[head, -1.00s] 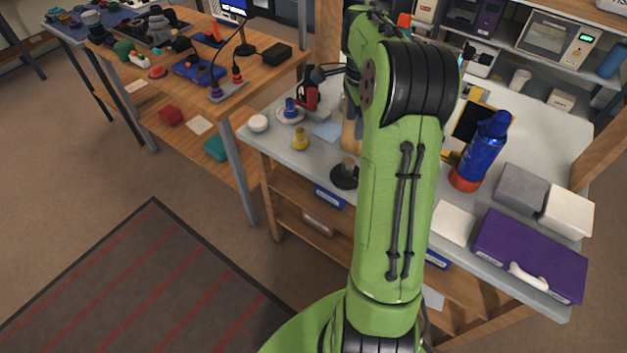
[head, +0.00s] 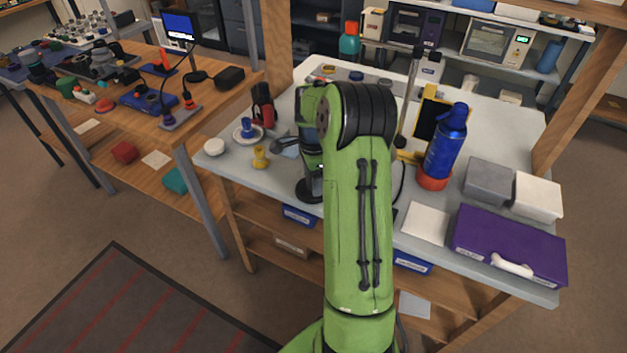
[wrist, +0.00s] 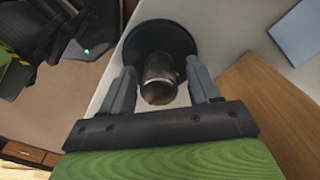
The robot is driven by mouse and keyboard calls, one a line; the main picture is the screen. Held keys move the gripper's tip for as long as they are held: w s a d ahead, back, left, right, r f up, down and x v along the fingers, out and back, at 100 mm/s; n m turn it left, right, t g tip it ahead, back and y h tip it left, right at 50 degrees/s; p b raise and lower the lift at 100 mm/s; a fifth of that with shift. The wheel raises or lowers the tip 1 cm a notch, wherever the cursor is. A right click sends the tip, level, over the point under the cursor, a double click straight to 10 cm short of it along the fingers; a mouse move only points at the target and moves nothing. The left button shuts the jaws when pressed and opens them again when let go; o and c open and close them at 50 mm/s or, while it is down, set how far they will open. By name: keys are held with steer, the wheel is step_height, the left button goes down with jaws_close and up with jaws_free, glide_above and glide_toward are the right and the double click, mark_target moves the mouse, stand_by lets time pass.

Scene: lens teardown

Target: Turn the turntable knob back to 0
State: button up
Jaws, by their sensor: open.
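A round black base (wrist: 150,36) with a short upright knob (wrist: 160,78) stands near the edge of the pale grey bench; I take this for the turntable. The knob has a brownish tip and a metallic ring. In the head view the black base (head: 308,190) shows partly behind my arm. My gripper (wrist: 160,68) is open, its two fingers on either side of the knob with gaps visible between. I cannot read any 0 mark or the knob's angle. My fingertips are hidden in the head view.
A yellow piece (head: 260,158) and a white dish (head: 248,134) with a blue piece lie left of the base. A blue sheet (wrist: 297,30) lies nearby.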

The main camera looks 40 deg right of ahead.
steer(key=c, duration=1)
steer(key=shift+r, duration=0.1)
steer(key=shift+c, duration=0.2)
steer(key=n+p, duration=0.2)
steer(key=n, duration=0.2)
steer(key=shift+r+n, duration=0.1)
steer(key=shift+n, duration=0.2)
steer(key=n+p, duration=0.2)
steer(key=n, duration=0.2)
steer(key=shift+w+n, duration=0.1)
steer(key=shift+n, duration=0.2)
steer(key=n+p, duration=0.1)
steer(key=n, duration=0.3)
steer(key=shift+w, duration=0.1)
steer(key=shift+w+n+p, duration=0.1)
steer(key=shift+n+p, duration=0.35)
steer(key=shift+n, duration=1.85)
